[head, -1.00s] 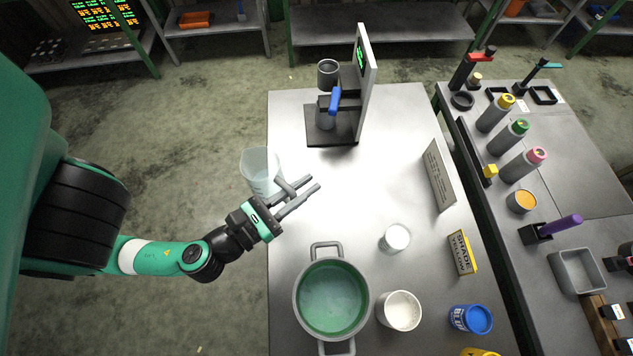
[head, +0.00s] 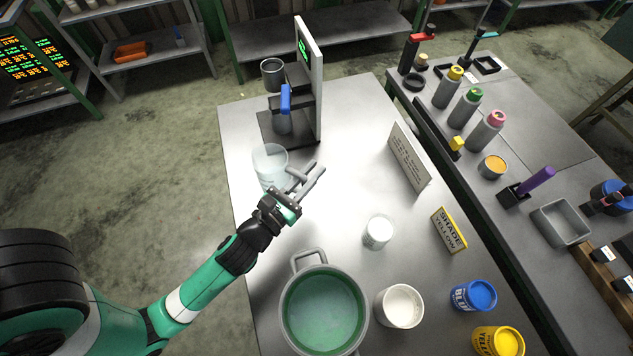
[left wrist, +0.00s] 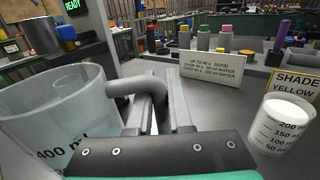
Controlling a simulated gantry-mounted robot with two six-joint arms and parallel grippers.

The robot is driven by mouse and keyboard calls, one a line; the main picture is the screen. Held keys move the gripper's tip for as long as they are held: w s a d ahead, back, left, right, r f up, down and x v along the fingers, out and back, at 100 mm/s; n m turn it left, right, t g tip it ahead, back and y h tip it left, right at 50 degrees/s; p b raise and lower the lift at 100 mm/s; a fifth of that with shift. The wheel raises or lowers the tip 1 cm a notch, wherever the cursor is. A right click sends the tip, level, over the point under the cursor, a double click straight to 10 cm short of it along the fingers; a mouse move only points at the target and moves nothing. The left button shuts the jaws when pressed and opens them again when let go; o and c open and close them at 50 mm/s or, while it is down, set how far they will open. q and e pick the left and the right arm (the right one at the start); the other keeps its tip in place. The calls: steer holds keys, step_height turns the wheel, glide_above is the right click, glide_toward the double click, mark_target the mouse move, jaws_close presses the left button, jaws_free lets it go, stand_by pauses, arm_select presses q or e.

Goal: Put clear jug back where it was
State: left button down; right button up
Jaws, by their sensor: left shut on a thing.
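The clear jug (head: 268,160) is a see-through cup with a side handle and volume marks. In the head view it is over the left part of the steel table, just in front of the dispersing machine. My left gripper (head: 312,178) is shut on its handle, to the right of the jug body. In the left wrist view the jug (left wrist: 45,115) fills the left side, and its handle (left wrist: 135,82) runs between my fingers. It looks upright. Its base is hidden, so I cannot tell whether it touches the table. My right gripper is not in view.
The machine (head: 311,80) stands behind the jug. A large pot (head: 304,258) with green liquid, a small beaker (head: 378,232), a white cup (head: 401,307) and blue and yellow paint tins (head: 473,296) stand nearer. A sign (head: 409,158) stands right. The table's middle is clear.

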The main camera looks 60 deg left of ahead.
arm_select(q)
steer(key=f+b, duration=0.1)
steer(key=w+f+b, duration=0.1)
steer(key=f, duration=0.1)
steer(key=f+b, duration=0.2)
steer(key=shift+w+a+f, duration=0.25)
steer(key=shift+w+a, duration=0.05)
steer(key=shift+w, duration=0.05)
steer(key=shift+r, duration=0.2)
steer(key=shift+f, duration=0.15)
steer(key=c, duration=0.8)
jaws_free()
steer(key=shift+c, duration=0.2)
